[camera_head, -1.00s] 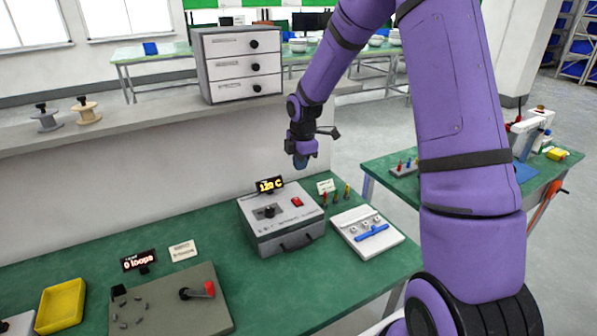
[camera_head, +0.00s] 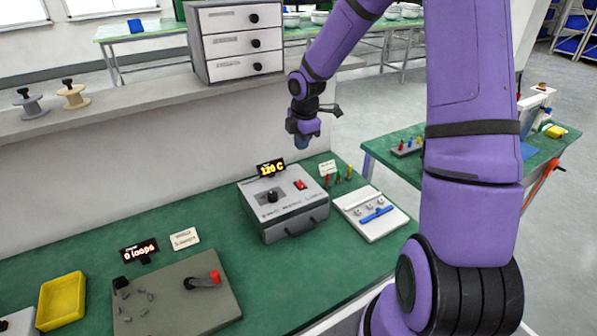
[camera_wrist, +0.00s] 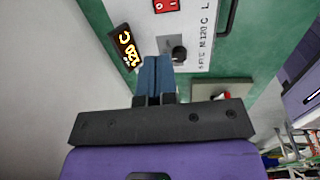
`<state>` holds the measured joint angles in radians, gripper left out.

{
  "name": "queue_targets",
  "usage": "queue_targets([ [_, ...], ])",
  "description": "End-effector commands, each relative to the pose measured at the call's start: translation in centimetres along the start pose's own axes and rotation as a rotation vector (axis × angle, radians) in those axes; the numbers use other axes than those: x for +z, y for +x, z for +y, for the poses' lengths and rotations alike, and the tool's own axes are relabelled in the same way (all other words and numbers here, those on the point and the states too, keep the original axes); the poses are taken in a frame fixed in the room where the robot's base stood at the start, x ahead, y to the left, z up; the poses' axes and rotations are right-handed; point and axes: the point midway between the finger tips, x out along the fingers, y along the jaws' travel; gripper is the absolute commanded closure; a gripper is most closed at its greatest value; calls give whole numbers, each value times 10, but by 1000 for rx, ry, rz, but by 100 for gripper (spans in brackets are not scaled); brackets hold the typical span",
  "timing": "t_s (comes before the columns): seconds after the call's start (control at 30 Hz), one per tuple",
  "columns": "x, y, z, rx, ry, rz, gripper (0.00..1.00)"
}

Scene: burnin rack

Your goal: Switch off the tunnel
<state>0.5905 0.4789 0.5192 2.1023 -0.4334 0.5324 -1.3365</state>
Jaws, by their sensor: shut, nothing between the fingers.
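The tunnel looks to be the grey box (camera_head: 290,222) on the green bench, with a front handle, a dark knob (camera_head: 272,196), a red rocker switch (camera_head: 300,185) and a display (camera_head: 270,168) reading 120 C. My gripper (camera_head: 302,142) hangs above and behind the box, apart from it. In the wrist view my gripper (camera_wrist: 155,62) has its blue fingers together with nothing between them. That view also shows the red switch (camera_wrist: 165,5) at the top edge, the knob (camera_wrist: 179,53) beside the fingertips, and the display (camera_wrist: 125,47) to the left.
Right of the box are small coloured tools (camera_head: 338,177) and a white tray with a blue bar (camera_head: 377,214). At left are a grey plate with a red-ended crank (camera_head: 215,277), a "0 loops" display (camera_head: 139,250) and a yellow bin (camera_head: 62,300). A wall and shelf stand behind.

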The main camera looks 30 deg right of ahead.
Motion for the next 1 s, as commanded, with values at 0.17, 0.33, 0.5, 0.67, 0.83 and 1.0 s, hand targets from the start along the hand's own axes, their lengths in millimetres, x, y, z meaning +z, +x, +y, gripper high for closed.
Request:
queue_targets([
  [0.17, -1, 16, 0, -4, 0, 2, 100],
  [0.33, -1, 46, -1, -4, -1, 1, 100],
  [0.5, -1, 78, -1, -4, -3, 1, 100],
  [0.67, -1, 106, -1, -4, -2, 1, 100],
  [0.83, -1, 127, 0, 0, -1, 0, 100],
  [1.0, 0, 137, 0, 0, 0, 0, 100],
])
